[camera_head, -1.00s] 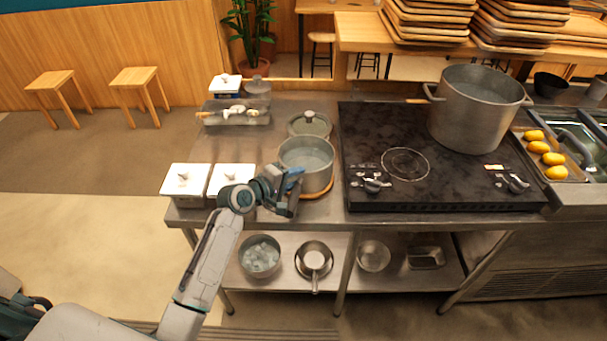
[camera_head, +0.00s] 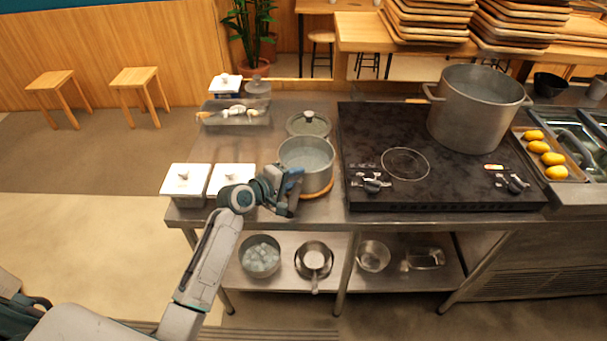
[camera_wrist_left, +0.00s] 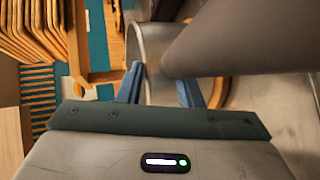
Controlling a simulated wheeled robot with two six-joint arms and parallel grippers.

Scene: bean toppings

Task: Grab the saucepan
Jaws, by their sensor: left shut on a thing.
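The grey saucepan (camera_head: 318,178) stands upright on a round wooden trivet (camera_head: 322,194) near the front of the steel counter, left of the stove. My left gripper (camera_head: 293,181) is at its front left side, shut on its handle. In the left wrist view the handle (camera_wrist_left: 240,36) is a thick dark grey bar running in from the upper right to the blue fingertips (camera_wrist_left: 162,85). The saucepan's metal wall (camera_wrist_left: 155,42) shows behind the fingers. The exact contact is partly hidden by the handle. My right gripper is out of view.
A lidded pot (camera_head: 309,123) stands just behind the saucepan. Two white-lidded boxes (camera_head: 186,181) sit left of my gripper. The black stove (camera_head: 400,196) with a tall stockpot (camera_head: 470,115) is on the right. Another small pan (camera_head: 314,262) is on the lower shelf.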

